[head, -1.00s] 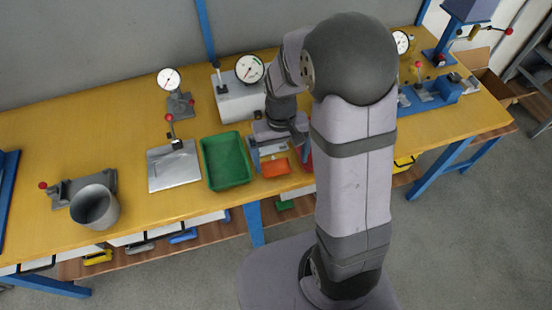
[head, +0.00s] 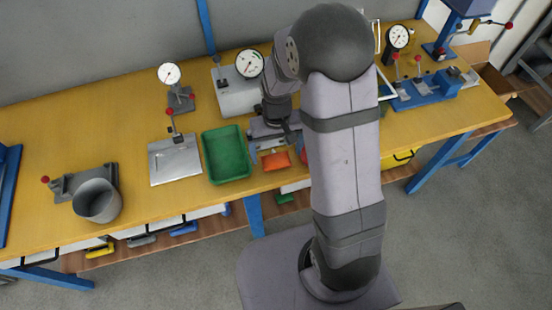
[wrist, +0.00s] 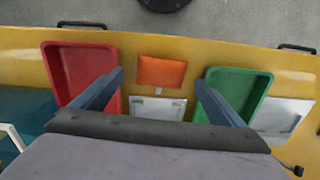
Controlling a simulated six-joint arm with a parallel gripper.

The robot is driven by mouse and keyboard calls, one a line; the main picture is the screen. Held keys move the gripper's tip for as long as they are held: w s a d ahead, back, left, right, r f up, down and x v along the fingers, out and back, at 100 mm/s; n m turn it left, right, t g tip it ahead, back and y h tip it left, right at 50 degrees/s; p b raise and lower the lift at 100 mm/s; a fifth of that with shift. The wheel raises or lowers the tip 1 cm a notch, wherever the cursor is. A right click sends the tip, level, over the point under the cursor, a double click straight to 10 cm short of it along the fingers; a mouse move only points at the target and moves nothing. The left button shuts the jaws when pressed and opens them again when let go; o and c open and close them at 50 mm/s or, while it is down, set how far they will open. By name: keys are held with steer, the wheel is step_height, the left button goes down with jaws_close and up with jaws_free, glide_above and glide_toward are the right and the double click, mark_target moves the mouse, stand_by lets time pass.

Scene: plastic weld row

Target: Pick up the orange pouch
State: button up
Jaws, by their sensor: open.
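The orange pouch (head: 277,160) lies flat on the yellow bench near its front edge, just right of the green tray (head: 226,155). In the wrist view the orange pouch (wrist: 161,71) shows whole between my two fingers, between a red tray (wrist: 78,68) and the green tray (wrist: 240,92). My gripper (wrist: 159,80) is open and empty, with the fingers spread wider than the pouch. In the head view my gripper (head: 276,152) hangs over the pouch area, with my arm hiding part of it. I cannot tell the exact height above the pouch.
A pale plate (wrist: 158,108) lies beside the pouch. A metal plate (head: 174,160) and a grey bucket (head: 97,200) stand to the left on the bench (head: 110,115). Dial gauges stand behind. The trays sit close on both sides of the pouch.

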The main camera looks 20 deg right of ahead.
steer(key=shift+a+f, duration=0.1)
steer(key=shift+f, duration=1.4)
steer(key=c, duration=1.1)
steer(key=shift+c, duration=0.2)
steer(key=shift+r, duration=0.1)
step_height(320, 180, up, 10)
steer(key=b, duration=0.1)
glide_above(276, 158)
steer(key=w, duration=0.1)
steer(key=shift+n, duration=0.3)
steer(key=shift+w+f, duration=0.15)
steer(key=shift+f, duration=2.1)
